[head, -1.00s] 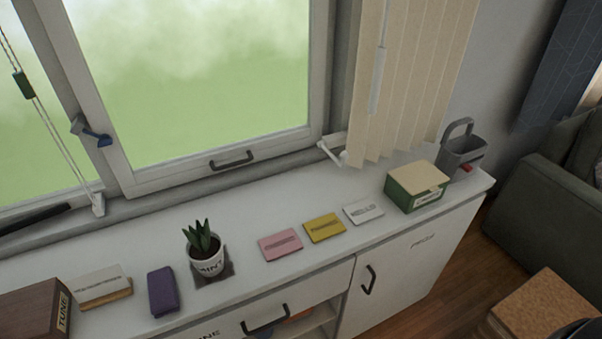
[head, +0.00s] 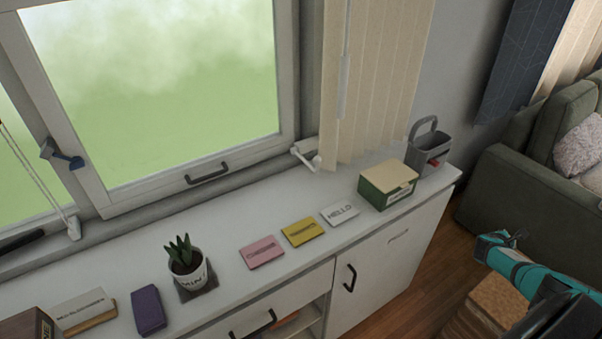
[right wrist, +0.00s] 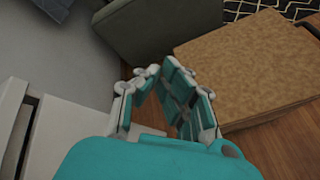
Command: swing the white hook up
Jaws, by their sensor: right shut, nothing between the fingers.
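A white hook (head: 307,155) is mounted low at the right end of the window, just left of the bottom of the beige blinds. Its arm points down and to the right, close above the white sill top. My right arm (head: 520,268) comes in at the lower right of the head view, well away from the hook. In the right wrist view my right gripper (right wrist: 160,72) is shut and empty, above the floor area beside a brown box or stool. The hook is not in the right wrist view. My left gripper is not in view.
On the white cabinet top (head: 225,225) stand a potted plant (head: 187,265), several cards, a green box (head: 388,184) and a grey caddy (head: 430,150). Beige blinds (head: 375,85) hang beside the hook. A green sofa (head: 520,190) stands right. A brown block (right wrist: 245,65) lies near my right gripper.

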